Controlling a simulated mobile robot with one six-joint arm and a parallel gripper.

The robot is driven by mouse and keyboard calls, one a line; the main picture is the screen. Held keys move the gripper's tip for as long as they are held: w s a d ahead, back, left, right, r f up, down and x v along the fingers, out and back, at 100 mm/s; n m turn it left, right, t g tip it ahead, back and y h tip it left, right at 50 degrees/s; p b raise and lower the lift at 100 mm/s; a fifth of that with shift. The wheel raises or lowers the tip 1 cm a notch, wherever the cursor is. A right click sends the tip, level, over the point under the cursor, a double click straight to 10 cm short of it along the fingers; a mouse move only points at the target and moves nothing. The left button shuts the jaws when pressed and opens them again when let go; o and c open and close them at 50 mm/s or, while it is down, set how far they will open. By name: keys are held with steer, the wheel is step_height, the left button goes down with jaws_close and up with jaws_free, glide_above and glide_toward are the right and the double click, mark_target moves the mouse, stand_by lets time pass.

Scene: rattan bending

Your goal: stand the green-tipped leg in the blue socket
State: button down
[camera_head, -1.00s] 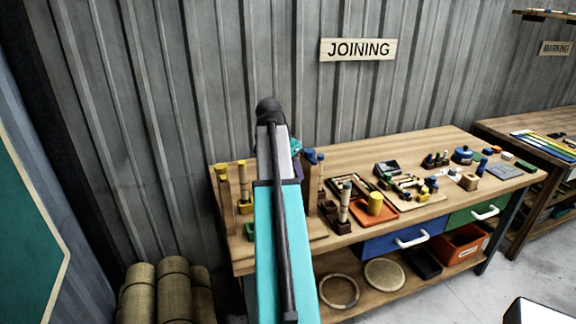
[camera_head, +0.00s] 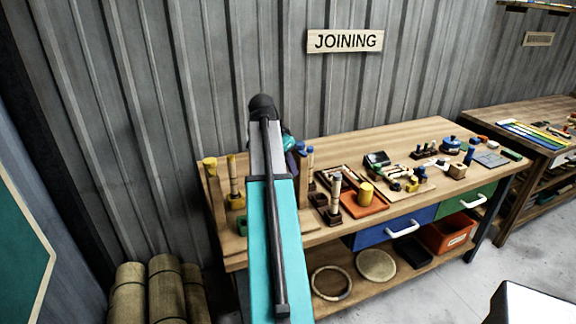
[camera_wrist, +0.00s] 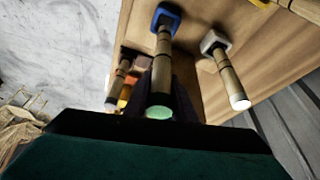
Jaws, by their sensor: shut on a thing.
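The green-tipped leg (camera_wrist: 160,78) is a tan rod with dark bands; its green end (camera_wrist: 158,112) faces the wrist camera. My gripper (camera_wrist: 162,95) is shut on this leg, with dark fingers on both sides of it. The leg's far end meets the blue socket (camera_wrist: 172,12) in the wrist view; I cannot tell whether it is fully seated. In the head view my arm hides most of the gripper, the leg and the socket.
In the wrist view, a white-tipped leg (camera_wrist: 230,80) stands in a pale socket (camera_wrist: 213,41) to the right, and another leg (camera_wrist: 119,84) is at left. An orange tray (camera_head: 372,205) with a yellow cylinder (camera_head: 366,194) lies on the crowded bench.

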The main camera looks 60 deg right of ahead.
steer(key=shift+f+b, duration=1.1)
steer(key=shift+f, duration=1.65)
steer(key=c, duration=1.4)
jaws_free()
steer(key=shift+r, duration=0.1)
step_height(320, 180, up, 9)
steer(key=p, duration=0.5)
steer(key=shift+p, duration=0.3)
